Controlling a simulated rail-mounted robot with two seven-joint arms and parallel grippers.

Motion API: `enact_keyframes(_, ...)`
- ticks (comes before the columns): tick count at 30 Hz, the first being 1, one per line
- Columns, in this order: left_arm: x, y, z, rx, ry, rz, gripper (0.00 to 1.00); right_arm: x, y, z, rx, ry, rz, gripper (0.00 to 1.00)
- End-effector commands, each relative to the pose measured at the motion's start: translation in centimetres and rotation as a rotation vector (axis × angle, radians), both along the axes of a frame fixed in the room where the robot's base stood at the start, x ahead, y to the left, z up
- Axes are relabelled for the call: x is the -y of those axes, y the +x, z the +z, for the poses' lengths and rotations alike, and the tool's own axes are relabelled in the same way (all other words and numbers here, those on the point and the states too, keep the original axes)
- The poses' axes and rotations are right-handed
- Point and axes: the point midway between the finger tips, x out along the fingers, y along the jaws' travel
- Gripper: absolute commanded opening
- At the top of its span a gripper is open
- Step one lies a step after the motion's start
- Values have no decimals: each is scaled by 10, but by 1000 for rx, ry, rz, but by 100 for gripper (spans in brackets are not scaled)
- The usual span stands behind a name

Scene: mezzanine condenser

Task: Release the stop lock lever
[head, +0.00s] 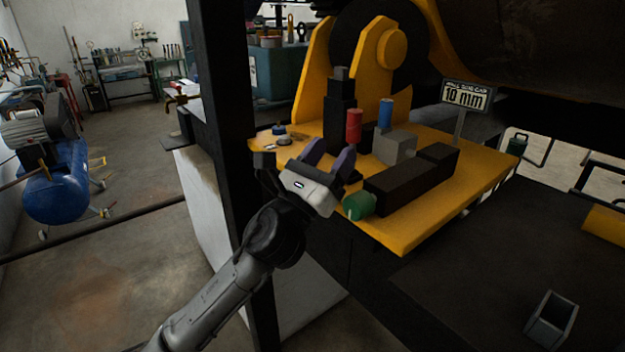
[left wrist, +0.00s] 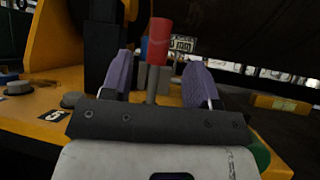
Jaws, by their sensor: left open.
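A red-handled lever (head: 354,126) stands on the yellow platform beside a black upright block; I take it for the stop lock lever, though no label on it is readable. In the left wrist view its red grip (left wrist: 160,42) tops a thin grey rod, upright or nearly so, which appears between my fingers. My left gripper (head: 328,157) is open and empty, its purple fingers pointing toward the lever from the near left side. The lever's lower part is hidden behind the gripper in both views. My right gripper is not in view.
On the yellow platform (head: 420,228) are a blue cylinder (head: 385,112), a grey block (head: 394,147), a long black block (head: 410,182) with a green knob (head: 358,206), and a "10 mm" sign (head: 466,96). A dark post (head: 222,110) stands left of the gripper.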

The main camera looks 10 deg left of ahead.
Motion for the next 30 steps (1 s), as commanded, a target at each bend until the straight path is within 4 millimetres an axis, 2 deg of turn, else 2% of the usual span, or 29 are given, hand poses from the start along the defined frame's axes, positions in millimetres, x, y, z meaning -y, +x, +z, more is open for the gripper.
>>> enact_keyframes(6,-17,-26,-21,-1,1,-1,55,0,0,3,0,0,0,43)
enact_keyframes(11,-24,-36,-30,-1,1,0,55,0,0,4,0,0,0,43)
enact_keyframes(25,-28,-42,-35,0,0,0,55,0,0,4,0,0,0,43)
enact_keyframes(30,-28,-42,-35,-21,-31,-26,55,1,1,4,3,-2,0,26)
